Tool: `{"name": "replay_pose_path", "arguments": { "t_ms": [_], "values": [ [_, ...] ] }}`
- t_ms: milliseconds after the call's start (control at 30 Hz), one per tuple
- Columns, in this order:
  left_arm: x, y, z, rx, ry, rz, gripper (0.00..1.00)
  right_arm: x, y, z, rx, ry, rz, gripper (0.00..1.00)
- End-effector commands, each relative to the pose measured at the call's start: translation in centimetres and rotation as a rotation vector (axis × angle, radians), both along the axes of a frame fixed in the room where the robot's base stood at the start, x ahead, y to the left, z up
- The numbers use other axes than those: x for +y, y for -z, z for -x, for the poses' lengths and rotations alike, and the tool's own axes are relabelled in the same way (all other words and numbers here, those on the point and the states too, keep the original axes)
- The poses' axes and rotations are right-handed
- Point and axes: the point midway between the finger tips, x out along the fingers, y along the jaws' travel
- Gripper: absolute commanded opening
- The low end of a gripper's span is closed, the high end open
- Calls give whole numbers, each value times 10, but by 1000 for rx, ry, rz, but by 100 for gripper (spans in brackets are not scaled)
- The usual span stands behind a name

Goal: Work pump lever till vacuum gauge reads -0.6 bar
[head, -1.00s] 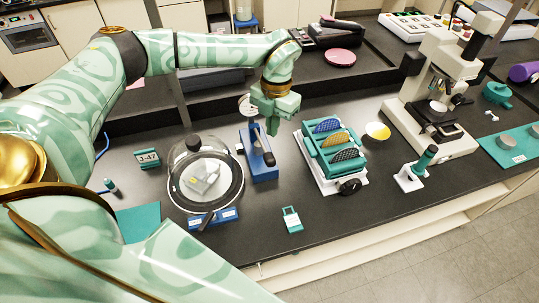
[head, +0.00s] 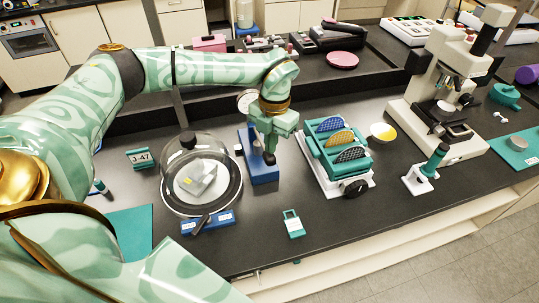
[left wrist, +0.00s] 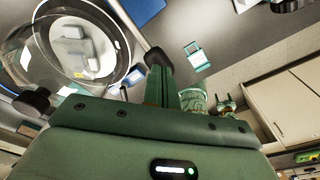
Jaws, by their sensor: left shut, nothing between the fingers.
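The blue vacuum pump (head: 262,173) stands on the black bench, right of the glass bell jar (head: 208,165). Its lever ends in a black knob (head: 269,159); most of the lever is hidden behind my gripper. The round vacuum gauge (head: 246,100) is partly covered by my arm, and its reading is too small to tell. My left gripper (head: 270,147) is shut and empty, pointing down at the lever knob. In the left wrist view the black knob (left wrist: 157,60) is close by the fingers; I cannot tell if they touch. My right gripper is not in view.
A teal rack of patterned discs (head: 338,146) stands right of the pump, with a microscope (head: 442,95) further right. A J-47 sign (head: 140,158) is at left.

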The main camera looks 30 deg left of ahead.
Motion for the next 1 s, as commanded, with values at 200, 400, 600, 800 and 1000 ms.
{"name": "replay_pose_path", "arguments": {
  "t_ms": [200, 400, 600, 800, 1000],
  "values": [
    [0, 5, 0, 1, 0, 0, 0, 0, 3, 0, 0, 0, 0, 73],
    [0, 28, 0, 3, 0, 0, 0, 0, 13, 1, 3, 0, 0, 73],
    [0, 45, 0, 2, 0, 0, 0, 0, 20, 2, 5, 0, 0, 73],
    [0, 44, 0, 0, 0, -1, 0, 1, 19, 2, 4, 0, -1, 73],
    [0, 44, -1, 0, 0, -1, 0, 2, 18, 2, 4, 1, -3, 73]
  ]
}}
